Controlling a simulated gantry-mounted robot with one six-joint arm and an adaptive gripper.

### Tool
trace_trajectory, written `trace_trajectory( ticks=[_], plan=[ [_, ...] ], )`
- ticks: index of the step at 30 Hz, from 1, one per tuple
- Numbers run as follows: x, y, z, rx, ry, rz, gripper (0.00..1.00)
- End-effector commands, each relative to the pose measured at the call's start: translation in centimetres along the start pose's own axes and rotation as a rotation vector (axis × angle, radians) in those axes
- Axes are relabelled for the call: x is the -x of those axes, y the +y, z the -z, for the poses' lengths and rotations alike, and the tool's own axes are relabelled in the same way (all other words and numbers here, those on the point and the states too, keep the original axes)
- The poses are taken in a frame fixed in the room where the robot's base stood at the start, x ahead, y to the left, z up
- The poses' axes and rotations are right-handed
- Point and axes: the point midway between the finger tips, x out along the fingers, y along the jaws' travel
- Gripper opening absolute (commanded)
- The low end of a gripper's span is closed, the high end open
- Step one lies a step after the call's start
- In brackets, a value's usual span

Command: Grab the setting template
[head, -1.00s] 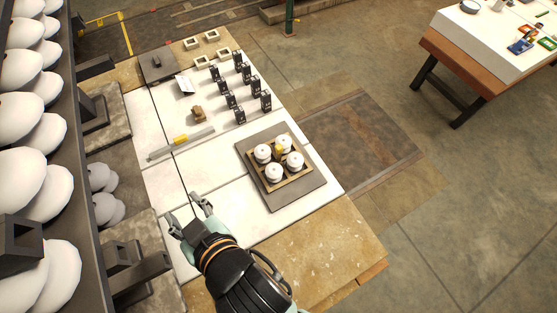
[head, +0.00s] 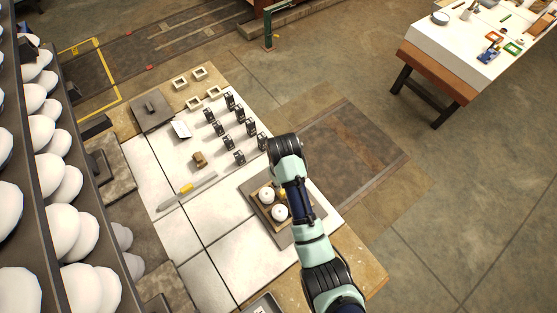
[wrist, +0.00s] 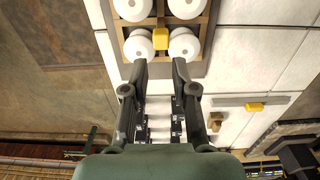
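A wooden frame (wrist: 202,50) with a yellow block-shaped grip (wrist: 161,38) at its middle appears to be the setting template. It sits among several white round insulators (wrist: 138,45) on a dark grey plate. In the head view my arm covers much of it, but part of the yellow grip (head: 282,193) and two insulators (head: 280,212) show. My gripper (wrist: 160,68) is open and empty in the wrist view, its two fingertips on either side of the line to the yellow grip and just short of it in the picture. In the head view my gripper is hidden behind my arm.
Several upright black holders (head: 229,101) stand on the white-tiled table behind the insulators. A yellow-handled straight tool (head: 186,189), a small brown block (head: 199,160) and a grey plate with a handle (head: 151,110) lie farther left. The front tiles are mostly clear.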

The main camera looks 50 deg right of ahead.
Motion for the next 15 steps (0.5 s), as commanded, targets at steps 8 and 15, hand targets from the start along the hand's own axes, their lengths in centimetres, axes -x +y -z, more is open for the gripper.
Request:
trace_trajectory(
  ticks=[8, 15],
  plan=[
    [-3.2, 0.0, -0.3, -0.001, -0.014, 0.005, 0.27],
    [-6.3, 0.0, -0.2, -0.001, -0.009, 0.003, 0.27]
  ],
)
